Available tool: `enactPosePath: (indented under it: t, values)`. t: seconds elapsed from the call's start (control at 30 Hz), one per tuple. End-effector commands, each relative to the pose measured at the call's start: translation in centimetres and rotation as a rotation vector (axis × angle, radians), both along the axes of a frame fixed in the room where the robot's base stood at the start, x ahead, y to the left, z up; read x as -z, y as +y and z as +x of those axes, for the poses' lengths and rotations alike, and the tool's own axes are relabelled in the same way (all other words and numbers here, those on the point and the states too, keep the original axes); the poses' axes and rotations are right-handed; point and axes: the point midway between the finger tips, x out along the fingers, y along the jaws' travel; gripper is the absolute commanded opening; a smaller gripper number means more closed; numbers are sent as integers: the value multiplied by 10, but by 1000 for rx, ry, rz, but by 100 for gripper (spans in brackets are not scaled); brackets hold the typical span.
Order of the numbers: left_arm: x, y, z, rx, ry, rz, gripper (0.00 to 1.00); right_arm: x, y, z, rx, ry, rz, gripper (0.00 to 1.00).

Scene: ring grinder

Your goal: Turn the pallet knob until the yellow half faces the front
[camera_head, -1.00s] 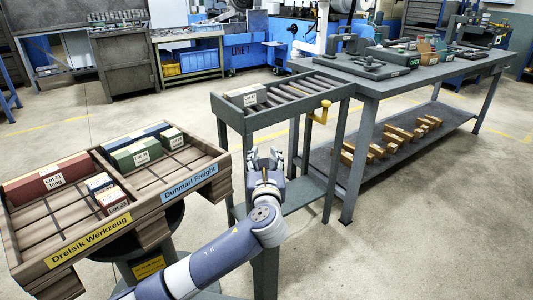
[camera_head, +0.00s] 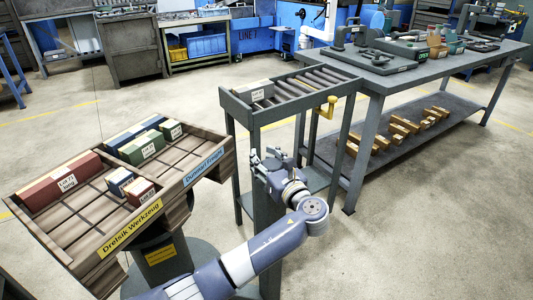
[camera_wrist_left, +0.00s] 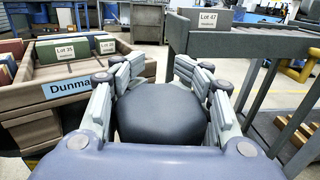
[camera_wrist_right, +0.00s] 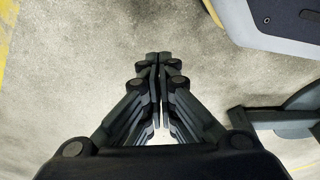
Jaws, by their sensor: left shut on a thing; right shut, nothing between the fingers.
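The pallet (camera_head: 92,215) is a brown wooden tray on a round dark stand in the head view's lower left. Its yellow Drelsik Werkzeug label (camera_head: 130,228) and blue Dunmari Freight label (camera_head: 203,165) sit along one side, facing the lower right, the yellow nearer to me. My left gripper (camera_head: 269,160) is right of the pallet, its fingers closed around a dark rounded knob (camera_wrist_left: 160,112) in the left wrist view. The fingers hide most of the knob in the head view. My right gripper (camera_wrist_right: 159,60) is shut and empty above bare floor.
The pallet carries a red box (camera_head: 62,182), green boxes (camera_head: 142,148) and smaller boxes. A roller table (camera_head: 232,103) with a grey Lot 47 box (camera_head: 254,91) stands behind the left gripper. A workbench (camera_head: 440,68) stands at the right. Floor at the lower right is clear.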

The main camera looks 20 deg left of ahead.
Motion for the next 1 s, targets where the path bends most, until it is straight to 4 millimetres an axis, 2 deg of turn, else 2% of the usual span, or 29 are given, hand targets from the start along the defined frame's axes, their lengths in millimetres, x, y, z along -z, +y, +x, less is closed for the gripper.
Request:
enactPosePath:
  t: [0.2, 0.4, 0.67, 1.0]
  values:
    - [5, 0, -5, -137, 13, -5, 16, 20, -2, -15, -3, 15, -1, 0]
    - [6, 3, -10, -263, 12, -4, 16, 23, -2, -15, -3, 13, -1, 0]
    - [7, 5, -14, -375, 12, -4, 16, 7, 0, -2, -1, 0, 1, 0]
    - [8, 7, -19, -485, 11, -6, 16, -30, 2, 17, 4, -23, 3, 0]
